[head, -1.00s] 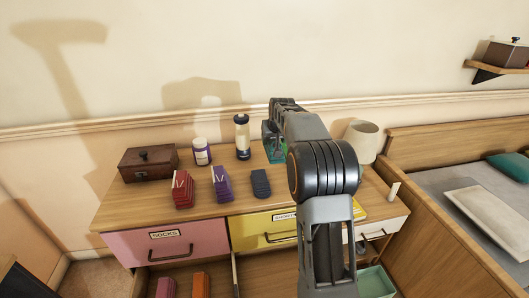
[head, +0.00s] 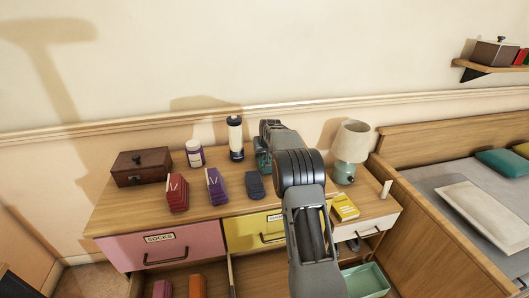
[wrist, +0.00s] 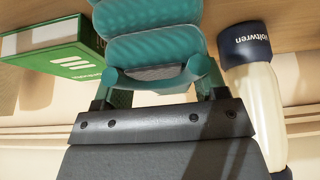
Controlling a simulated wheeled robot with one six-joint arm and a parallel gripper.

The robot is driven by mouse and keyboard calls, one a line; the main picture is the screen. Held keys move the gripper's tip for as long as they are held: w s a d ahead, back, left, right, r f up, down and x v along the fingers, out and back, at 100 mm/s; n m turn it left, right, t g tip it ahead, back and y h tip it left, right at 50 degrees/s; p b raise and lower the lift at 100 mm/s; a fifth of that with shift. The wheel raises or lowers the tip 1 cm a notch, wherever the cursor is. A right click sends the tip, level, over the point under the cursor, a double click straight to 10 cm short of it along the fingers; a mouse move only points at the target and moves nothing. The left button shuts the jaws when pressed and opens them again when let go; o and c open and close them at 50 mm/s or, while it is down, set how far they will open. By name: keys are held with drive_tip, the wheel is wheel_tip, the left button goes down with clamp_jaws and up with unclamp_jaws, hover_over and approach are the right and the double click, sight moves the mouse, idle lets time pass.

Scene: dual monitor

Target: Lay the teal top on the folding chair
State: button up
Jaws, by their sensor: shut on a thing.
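The teal top (wrist: 150,45) is a folded, ribbed teal bundle filling the upper middle of the wrist view. My gripper (wrist: 157,78) is shut on its near edge. In the head view my gripper (head: 264,150) is over the back of the dresser, mostly hidden behind my own arm, and only a sliver of teal shows beside it. I cannot tell whether the top touches the dresser. The folding chair is not in view.
A green box (wrist: 70,45) and the bottle (wrist: 255,95) flank my gripper.

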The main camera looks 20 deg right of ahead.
drive_tip(key=shift+f, duration=0.15)
drive_tip(key=o, duration=1)
